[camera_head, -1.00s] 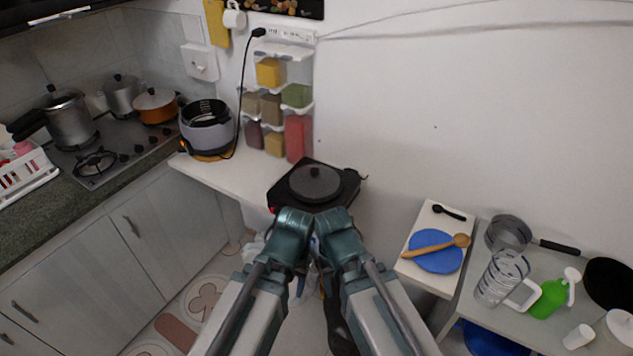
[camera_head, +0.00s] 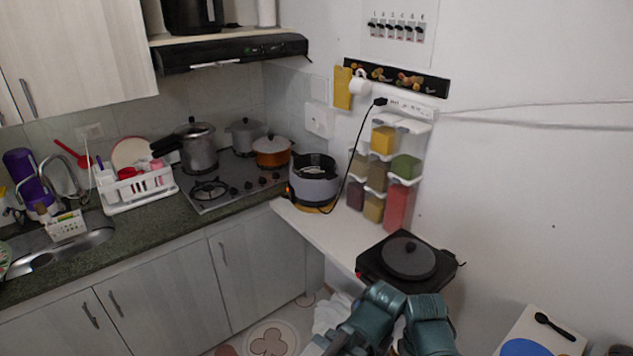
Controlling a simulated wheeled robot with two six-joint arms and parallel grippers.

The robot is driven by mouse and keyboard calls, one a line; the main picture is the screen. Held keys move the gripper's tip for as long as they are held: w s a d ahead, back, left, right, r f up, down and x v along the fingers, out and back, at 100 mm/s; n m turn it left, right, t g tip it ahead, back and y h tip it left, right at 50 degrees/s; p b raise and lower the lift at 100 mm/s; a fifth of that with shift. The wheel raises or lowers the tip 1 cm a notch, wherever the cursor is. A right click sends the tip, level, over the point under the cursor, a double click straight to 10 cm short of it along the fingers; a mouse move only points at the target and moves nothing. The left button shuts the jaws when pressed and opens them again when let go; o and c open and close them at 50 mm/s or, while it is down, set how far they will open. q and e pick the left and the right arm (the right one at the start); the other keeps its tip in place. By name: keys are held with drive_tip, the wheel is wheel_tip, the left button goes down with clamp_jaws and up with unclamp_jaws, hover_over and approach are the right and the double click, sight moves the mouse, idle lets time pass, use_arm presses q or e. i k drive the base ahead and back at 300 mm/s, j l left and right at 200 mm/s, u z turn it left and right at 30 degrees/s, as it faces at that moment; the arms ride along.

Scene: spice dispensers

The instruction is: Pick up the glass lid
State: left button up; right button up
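A round dark grey lid-like disc with a small knob (camera_head: 408,257) lies on the black hot plate (camera_head: 372,268) at the end of the white counter. I cannot tell for sure whether it is glass. An orange pot (camera_head: 270,158) on the stove has a pale lid (camera_head: 272,144) with a dark knob. The teal joints of my two arms show at the bottom, just in front of the hot plate and apart from the lid. The fingers of both grippers are hidden.
A grey cooker (camera_head: 314,186) and spice dispensers (camera_head: 400,195) stand along the white counter (camera_head: 335,232), which is clear near the hot plate. A stove (camera_head: 235,186) with several pots, a dish rack (camera_head: 128,198) and a sink (camera_head: 60,250) line the left. A small white table (camera_head: 520,325) stands at bottom right.

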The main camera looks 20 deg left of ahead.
sight(406, 258)
drive_tip(key=i+j+z, duration=0.2)
drive_tip(key=i+j, duration=0.2)
drive_tip(key=j, duration=0.25)
drive_tip(key=i+j+z, duration=0.1)
drive_tip(key=j, duration=0.25)
drive_tip(key=i+j+z, duration=0.1)
drive_tip(key=i+j, duration=0.15)
drive_tip(key=j, duration=0.15)
drive_tip(key=i+j+z, duration=0.1)
drive_tip(key=j, duration=0.3)
drive_tip(key=i+l, duration=0.05)
